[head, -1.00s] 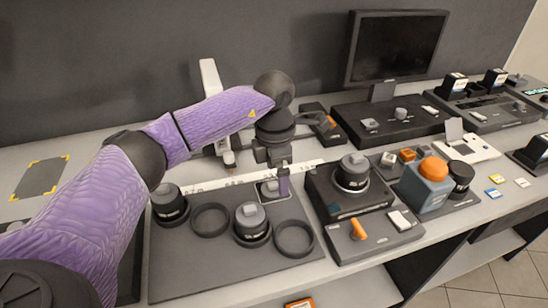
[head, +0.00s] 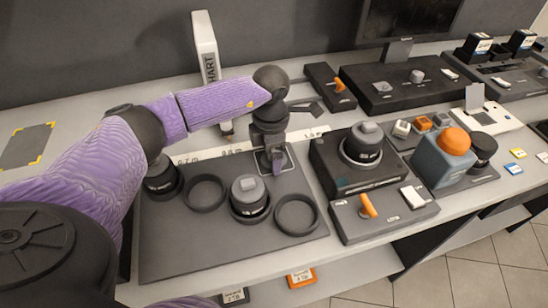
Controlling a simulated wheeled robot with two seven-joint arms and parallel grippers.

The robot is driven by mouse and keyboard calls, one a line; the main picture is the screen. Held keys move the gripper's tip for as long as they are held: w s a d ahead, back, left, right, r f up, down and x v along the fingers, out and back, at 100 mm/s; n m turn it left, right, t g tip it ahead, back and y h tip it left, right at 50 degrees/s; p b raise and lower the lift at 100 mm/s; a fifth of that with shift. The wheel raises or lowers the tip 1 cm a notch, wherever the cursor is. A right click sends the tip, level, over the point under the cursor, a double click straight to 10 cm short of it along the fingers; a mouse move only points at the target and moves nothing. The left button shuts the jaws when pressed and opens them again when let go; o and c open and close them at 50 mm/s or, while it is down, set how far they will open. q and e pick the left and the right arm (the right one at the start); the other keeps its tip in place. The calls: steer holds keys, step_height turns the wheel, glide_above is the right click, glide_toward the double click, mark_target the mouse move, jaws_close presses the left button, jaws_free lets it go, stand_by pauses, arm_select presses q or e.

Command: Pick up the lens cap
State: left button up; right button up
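My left gripper (head: 274,163) points down over a small pale-outlined square pad (head: 291,155) at the back edge of the dark mat (head: 205,245). I cannot make out a lens cap for sure; one lying under the fingers would be hidden. I cannot tell whether the fingers are open or shut. On the mat stand two black lenses with grey tops, one at the left (head: 161,180) and one in the middle (head: 249,200). My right gripper is not in view.
Two empty black rings (head: 205,176) (head: 318,215) lie on the mat. To the right are a black box with a lens (head: 363,148), a panel with an orange lever (head: 368,207) and a blue-grey block with an orange dome (head: 445,165). A white upright device (head: 206,50) stands behind.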

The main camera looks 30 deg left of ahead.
arm_select(q)
steer(key=shift+r, duration=0.1)
steer(key=c, duration=1)
